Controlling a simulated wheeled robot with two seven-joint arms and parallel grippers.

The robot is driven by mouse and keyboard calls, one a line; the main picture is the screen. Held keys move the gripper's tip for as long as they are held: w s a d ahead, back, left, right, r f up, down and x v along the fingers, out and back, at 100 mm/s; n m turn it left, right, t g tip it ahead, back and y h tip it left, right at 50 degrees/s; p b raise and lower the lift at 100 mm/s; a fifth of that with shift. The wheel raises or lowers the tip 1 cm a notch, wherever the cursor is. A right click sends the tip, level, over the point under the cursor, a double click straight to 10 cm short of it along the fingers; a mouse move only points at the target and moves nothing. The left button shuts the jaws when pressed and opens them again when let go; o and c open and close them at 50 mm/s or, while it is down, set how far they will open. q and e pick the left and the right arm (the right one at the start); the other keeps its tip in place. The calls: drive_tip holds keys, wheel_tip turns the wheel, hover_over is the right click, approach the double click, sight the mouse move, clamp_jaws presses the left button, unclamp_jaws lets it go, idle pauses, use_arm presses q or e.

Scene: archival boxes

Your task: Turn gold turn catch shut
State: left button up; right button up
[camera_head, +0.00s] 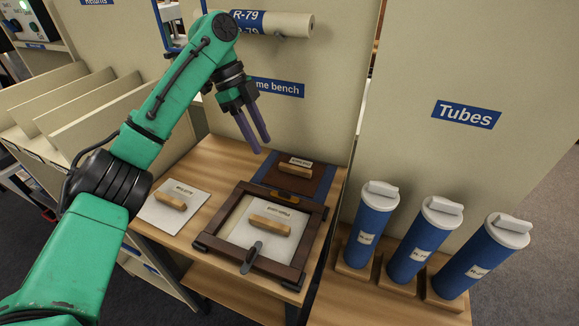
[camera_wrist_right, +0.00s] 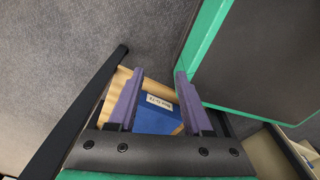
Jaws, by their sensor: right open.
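A dark wooden frame (camera_head: 213,238) lies on the wooden bench, with a pale sheet and a wooden-handled block (camera_head: 270,225) inside it. A grey metal catch (camera_head: 251,258) sits at its front edge, pointing inward over the sheet. A small gold-orange piece (camera_head: 288,197) shows at the back rail; I cannot tell whether it is the gold catch. My left gripper (camera_head: 262,147) is empty, above and behind the frame, with its fingers slightly apart. My right gripper (camera_wrist_right: 157,72) shows in the right wrist view, open and empty, over a blue labelled thing (camera_wrist_right: 157,118).
A second handled block (camera_head: 171,201) lies on a pale card left of the frame. A brown board with another block (camera_head: 295,166) is behind it. Three blue tubes (camera_head: 371,225) with white caps stand at the right. A rolled tube (camera_head: 290,24) hangs on the back panel.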

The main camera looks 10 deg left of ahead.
use_arm(q)
approach(282, 190)
drive_tip(key=d+f, duration=0.1)
drive_tip(key=b+x, duration=0.1)
drive_tip(key=x, duration=0.6)
drive_tip(key=shift+s+d+f, duration=0.1)
drive_tip(key=shift+s+f, duration=0.05)
drive_tip(key=shift+f, duration=0.1)
clamp_jaws()
use_arm(e)
drive_tip(key=shift+s+d+f, duration=0.15)
drive_tip(key=shift+s+f, duration=0.25)
drive_tip(key=shift+f, duration=0.05)
